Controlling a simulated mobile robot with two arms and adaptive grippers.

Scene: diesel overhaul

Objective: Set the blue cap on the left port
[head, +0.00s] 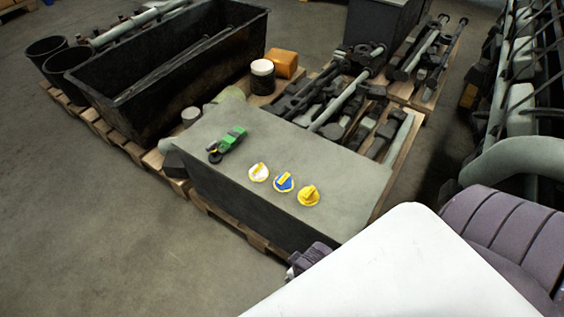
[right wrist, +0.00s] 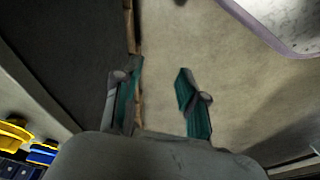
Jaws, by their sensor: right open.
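The blue cap (head: 284,182) lies on the grey top of a dark block (head: 335,212) in the head view. It sits between a white cap (head: 258,172) on its left and a yellow cap (head: 308,195) on its right. My right gripper (right wrist: 158,78) is open and empty in the right wrist view, over the floor beside the block's dark side. Yellow and blue shapes show at the lower left of that view; I cannot tell for certain that they are the caps. My left gripper is not in view. I cannot make out the left port.
A green and black tool (head: 230,143) lies on the block top. Metal parts on pallets and a large black bin (head: 170,85) stand behind. A large machine with pipes (head: 510,160) is at the right. The floor (head: 85,225) at the left is clear.

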